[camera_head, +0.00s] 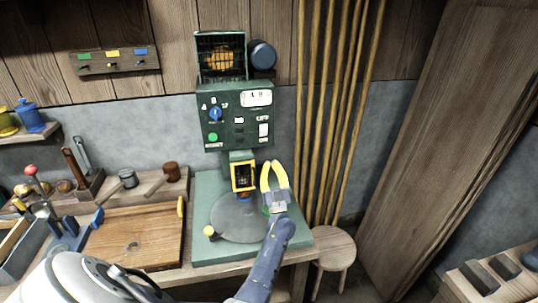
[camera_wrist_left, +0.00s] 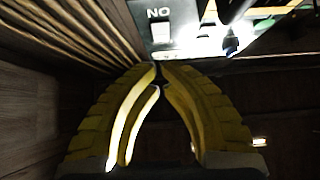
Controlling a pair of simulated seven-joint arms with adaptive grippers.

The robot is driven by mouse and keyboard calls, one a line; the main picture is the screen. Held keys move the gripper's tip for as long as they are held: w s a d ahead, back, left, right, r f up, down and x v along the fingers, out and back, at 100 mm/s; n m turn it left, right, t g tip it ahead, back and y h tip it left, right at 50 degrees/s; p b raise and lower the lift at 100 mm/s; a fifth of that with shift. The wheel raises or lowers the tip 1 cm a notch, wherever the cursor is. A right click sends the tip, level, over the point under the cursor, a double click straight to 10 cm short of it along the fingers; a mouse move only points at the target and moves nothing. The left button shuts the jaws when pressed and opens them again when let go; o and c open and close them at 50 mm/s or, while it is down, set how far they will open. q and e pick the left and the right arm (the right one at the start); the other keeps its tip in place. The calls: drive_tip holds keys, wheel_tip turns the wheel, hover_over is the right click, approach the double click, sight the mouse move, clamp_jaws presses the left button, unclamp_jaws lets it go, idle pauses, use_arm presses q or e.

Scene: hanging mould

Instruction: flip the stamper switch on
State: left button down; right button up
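The stamper (camera_head: 228,135) is a dark green machine with a control panel at the back of the table. Its white switch (camera_head: 263,130) is at the panel's right side, under a label that looks like OFF. In the left wrist view a white switch block (camera_wrist_left: 160,30) shows beside letters reading NO, probably ON upside down. My left gripper (camera_head: 272,163) has yellow fingers pointing up, below and slightly right of the switch, apparently apart from it. Its fingertips meet in the left wrist view (camera_wrist_left: 159,68), with nothing between them. The switch's exact tilt is too small to tell. My right gripper is not in view.
The panel also has a blue knob (camera_head: 215,114) and a green button (camera_head: 213,137). A round plate (camera_head: 238,222) lies on the green base below. Wooden poles (camera_head: 335,110) lean on the wall at right, near a stool (camera_head: 334,245). A wooden board (camera_head: 135,243) lies at left.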

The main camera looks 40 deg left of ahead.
use_arm(q)
drive_tip(key=shift+v, duration=1)
